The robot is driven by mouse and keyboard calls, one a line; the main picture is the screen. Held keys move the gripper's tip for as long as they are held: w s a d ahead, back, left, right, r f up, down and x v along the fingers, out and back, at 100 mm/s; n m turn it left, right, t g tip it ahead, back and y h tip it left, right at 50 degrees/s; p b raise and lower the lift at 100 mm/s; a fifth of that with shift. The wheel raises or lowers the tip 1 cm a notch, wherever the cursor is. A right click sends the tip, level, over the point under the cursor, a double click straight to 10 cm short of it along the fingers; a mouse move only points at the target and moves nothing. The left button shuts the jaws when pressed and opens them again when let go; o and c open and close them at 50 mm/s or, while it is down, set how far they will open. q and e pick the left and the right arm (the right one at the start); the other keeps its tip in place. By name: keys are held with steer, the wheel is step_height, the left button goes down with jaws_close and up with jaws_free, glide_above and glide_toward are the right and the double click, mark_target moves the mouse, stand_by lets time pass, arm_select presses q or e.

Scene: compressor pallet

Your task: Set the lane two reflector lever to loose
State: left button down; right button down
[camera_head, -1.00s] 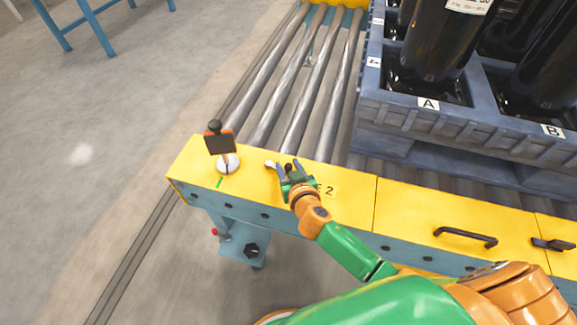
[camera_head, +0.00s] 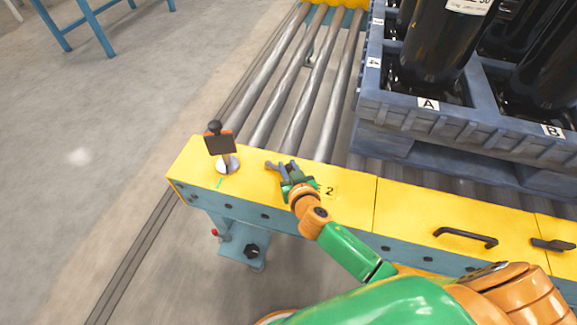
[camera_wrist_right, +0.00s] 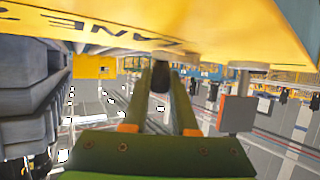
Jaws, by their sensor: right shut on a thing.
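The reflector lever shows as a black knob (camera_wrist_right: 160,76) between my fingers in the right wrist view, just off the yellow rail face; its arm is mostly hidden. My right gripper (camera_head: 282,167) is shut on this lever, over the yellow rail beside the "2" label. It also shows in the right wrist view (camera_wrist_right: 159,95), with a finger on each side of the knob. The reflector (camera_head: 220,143), a dark plate with an orange edge and black top knob, stands on a round pale base left of the gripper. My left gripper is out of view.
The yellow rail (camera_head: 355,205) carries a black handle (camera_head: 465,237) to the right. Metal rollers (camera_head: 300,90) lie behind it. A blue-grey pallet crate (camera_head: 450,125) with black compressors stands at the back right.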

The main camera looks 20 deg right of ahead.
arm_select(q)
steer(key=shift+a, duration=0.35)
arm_select(e)
steer(key=shift+w+d+r+n+y+p, duration=0.1)
steer(key=shift+w+d+n+y+p, duration=0.1)
steer(key=shift+n+y+p, duration=0.25)
steer(key=shift+w+d+r+n+y+p, duration=0.15)
steer(key=shift+n+y+p, duration=0.2)
steer(key=shift+y, duration=0.2)
steer(key=shift+w+d+f+n+y, duration=0.1)
steer(key=shift+n+y, duration=0.3)
steer(key=shift+w+d+f+n+y, duration=0.1)
steer(key=shift+w+n+y, duration=0.05)
steer(key=shift+n+y, duration=0.2)
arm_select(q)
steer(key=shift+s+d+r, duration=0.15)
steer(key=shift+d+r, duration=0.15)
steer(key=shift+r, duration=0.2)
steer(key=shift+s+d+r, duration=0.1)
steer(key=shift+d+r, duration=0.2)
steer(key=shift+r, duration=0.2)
arm_select(e)
steer(key=c, duration=0.7)
jaws_free()
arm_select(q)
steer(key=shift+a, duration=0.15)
